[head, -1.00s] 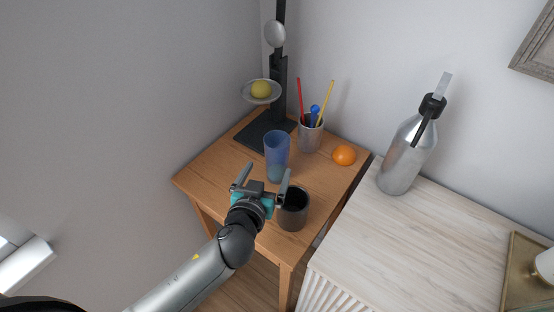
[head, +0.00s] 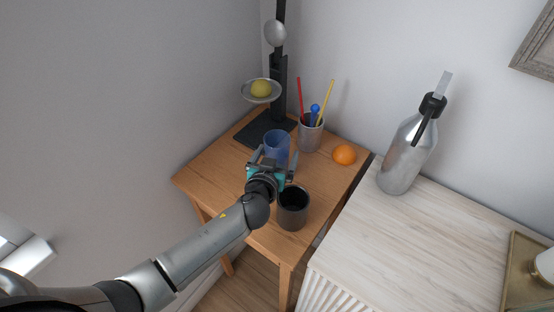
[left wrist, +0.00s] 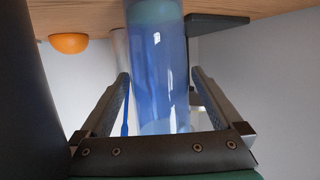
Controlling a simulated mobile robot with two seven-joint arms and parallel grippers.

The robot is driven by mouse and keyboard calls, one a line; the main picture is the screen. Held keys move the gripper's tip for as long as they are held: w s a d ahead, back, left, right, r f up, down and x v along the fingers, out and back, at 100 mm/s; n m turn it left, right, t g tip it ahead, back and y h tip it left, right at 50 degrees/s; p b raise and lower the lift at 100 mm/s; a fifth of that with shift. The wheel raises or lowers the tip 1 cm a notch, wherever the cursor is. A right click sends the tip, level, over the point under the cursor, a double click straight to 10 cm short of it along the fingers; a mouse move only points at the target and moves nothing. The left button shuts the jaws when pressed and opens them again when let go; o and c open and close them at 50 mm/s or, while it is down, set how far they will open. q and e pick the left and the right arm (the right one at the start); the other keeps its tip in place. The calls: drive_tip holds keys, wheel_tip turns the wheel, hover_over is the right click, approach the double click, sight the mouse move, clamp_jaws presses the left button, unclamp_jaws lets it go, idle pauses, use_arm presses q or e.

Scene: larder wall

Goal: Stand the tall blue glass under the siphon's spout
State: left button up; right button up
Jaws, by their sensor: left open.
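The tall blue glass (head: 277,143) stands upright on the small wooden table. My left gripper (head: 275,162) is open at the near side of the glass and hides its lower part in the head view. In the left wrist view the glass (left wrist: 158,75) is between the two spread fingers of my left gripper (left wrist: 160,78), with a gap visible on each side. The siphon (head: 405,155), a silver bottle with a black head and a downward spout (head: 423,130), stands on the pale wooden cabinet at the right. My right gripper is not in view.
A dark cup (head: 292,212) stands close beside my left gripper. The cabinet top (head: 400,240) is clear in front of the siphon.

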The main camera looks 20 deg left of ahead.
use_arm(q)
clamp_jaws()
idle(0.8)
